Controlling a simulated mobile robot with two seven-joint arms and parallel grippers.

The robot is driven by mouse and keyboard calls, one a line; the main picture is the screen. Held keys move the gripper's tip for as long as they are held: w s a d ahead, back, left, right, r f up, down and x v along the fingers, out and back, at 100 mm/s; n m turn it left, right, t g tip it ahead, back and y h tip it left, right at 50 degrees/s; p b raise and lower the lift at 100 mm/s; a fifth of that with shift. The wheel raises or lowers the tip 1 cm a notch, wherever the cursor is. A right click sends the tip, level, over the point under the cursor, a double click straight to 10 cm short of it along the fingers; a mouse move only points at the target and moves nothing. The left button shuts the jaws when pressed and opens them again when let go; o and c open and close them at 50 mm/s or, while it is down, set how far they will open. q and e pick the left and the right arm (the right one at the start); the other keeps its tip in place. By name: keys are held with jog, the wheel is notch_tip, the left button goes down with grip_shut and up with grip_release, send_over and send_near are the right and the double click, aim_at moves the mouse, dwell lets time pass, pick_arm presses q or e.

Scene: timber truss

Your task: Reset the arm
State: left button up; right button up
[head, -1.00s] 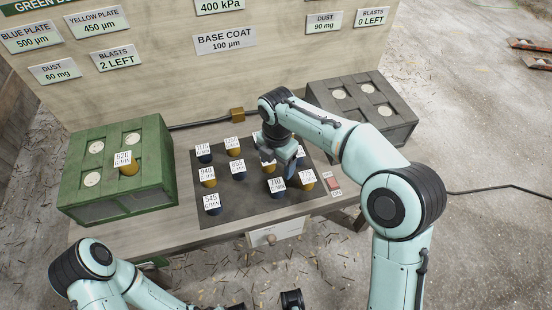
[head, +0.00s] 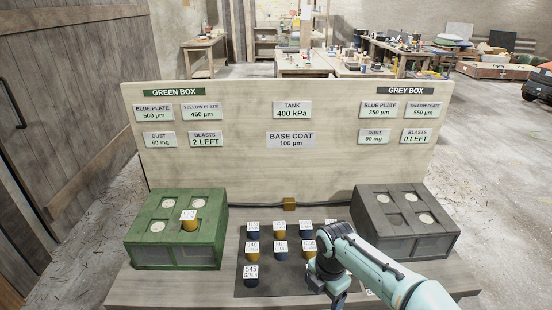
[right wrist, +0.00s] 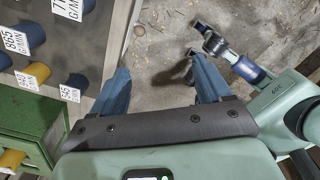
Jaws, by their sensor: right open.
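My right arm reaches in from the lower right in the head view. Its gripper (head: 335,296) hangs over the right part of the dark mat, partly cut off by the frame edge. In the right wrist view the right gripper (right wrist: 163,85) has its two blue fingers wide apart with nothing between them, above the floor beside the table edge. My left arm is out of the head view.
Blue and yellow labelled cups stand on the dark mat (head: 240,292). The green box (head: 142,248) at left holds one yellow cup (head: 189,222). The grey box (head: 440,248) at right shows pale discs. A sign board (head: 235,170) stands behind.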

jog(key=s+f+m+g+y+p, duration=0.15)
jog(key=s+f+m, duration=0.3)
jog(key=f, duration=0.55)
jog(key=s+f+m+y+p, duration=0.1)
jog(key=s+f+m+p, duration=0.2)
jog(key=f+m, duration=0.5)
pick_arm(q)
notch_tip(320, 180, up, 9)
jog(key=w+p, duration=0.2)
jog(key=p, duration=0.2)
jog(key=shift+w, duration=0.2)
pick_arm(e)
jog(key=s+f+m, duration=0.4)
jog(key=s+m, duration=0.4)
jog(key=s, duration=0.3)
jog(key=s+f+m+y, duration=0.1)
jog(key=s+f+m, duration=0.3)
jog(key=s+m, duration=0.4)
jog(key=s, duration=0.3)
jog(key=shift+d+f, duration=0.2)
jog(key=shift+f, duration=0.1)
